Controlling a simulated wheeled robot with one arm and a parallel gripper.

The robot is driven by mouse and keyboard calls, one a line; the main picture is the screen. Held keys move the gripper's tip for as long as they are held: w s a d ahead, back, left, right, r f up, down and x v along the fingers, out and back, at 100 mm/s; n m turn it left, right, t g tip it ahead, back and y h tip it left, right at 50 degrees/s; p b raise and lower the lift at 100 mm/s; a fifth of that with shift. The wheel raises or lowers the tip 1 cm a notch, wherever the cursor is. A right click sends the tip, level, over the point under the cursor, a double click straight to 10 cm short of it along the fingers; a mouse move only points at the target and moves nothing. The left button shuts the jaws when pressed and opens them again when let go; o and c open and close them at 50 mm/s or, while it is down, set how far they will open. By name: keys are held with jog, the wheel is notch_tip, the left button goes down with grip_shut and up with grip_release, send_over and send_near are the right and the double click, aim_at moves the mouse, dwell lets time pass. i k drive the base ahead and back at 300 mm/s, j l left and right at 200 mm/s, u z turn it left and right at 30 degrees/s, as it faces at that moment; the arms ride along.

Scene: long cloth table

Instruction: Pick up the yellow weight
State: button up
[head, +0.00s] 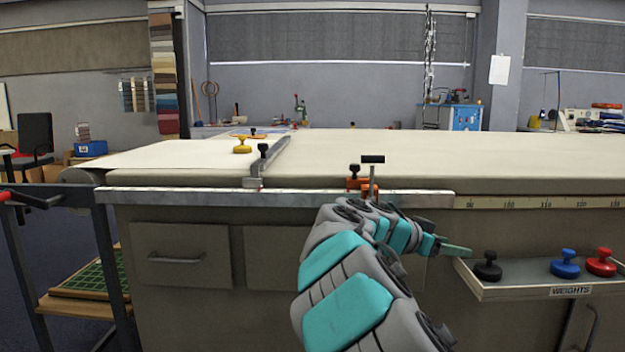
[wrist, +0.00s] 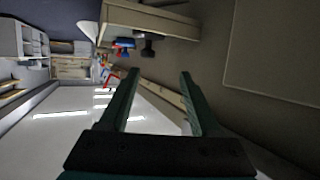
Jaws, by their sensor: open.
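The yellow weight (head: 242,146) stands upright on the pale cloth of the table (head: 430,155), on the left part of the top. It is left of a long metal bar with a black knob. It does not show in the wrist view. My gripper (head: 455,250) is in front of the table's front edge, low and well to the right of the yellow weight, close to the left end of the weights tray. In the wrist view my gripper (wrist: 159,74) has its two fingers apart with nothing held between them.
A tray marked WEIGHTS (head: 530,293) holds a black weight (head: 488,267), a blue weight (head: 565,264) and a red weight (head: 601,262). A metal bar (head: 272,158) lies across the cloth. An orange clamp (head: 368,185) rises at the front edge. The right tabletop is clear.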

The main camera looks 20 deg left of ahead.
aim_at(242, 148)
jog(key=u, duration=1.2)
